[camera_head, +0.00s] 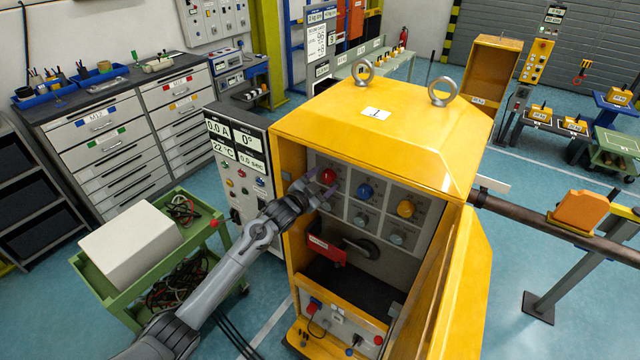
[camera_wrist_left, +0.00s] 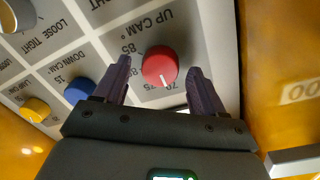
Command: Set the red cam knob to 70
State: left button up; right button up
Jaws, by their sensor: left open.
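The red cam knob (camera_head: 327,176) is at the upper left of the panel inside the yellow cabinet. In the left wrist view the red knob (camera_wrist_left: 160,68) shows from close up, upside down, under the label "UP CAM". Its white pointer line points toward the lower edge of the picture, near partly hidden scale numbers; I cannot read the exact setting. My left gripper (camera_head: 325,188) is at the panel by the red knob. In the wrist view its two dark purple fingers stand open on either side of the knob, with gaps showing. My right gripper is out of view.
A blue knob (camera_head: 364,191) and a yellow knob (camera_head: 405,208) sit beside the red one, with grey knobs below. The cabinet's walls and open yellow door (camera_head: 455,290) bound the space. A red handle (camera_head: 326,251) is lower inside. A green cart (camera_head: 190,240) stands left.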

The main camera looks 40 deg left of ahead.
pick_arm(q)
jog(key=shift+s, duration=0.15)
jog(key=s+b, duration=0.1)
jog(key=s, duration=0.9)
jog(key=shift+s+d+r, duration=0.2)
jog(key=shift+s+d, duration=0.05)
jog(key=shift+f, duration=0.1)
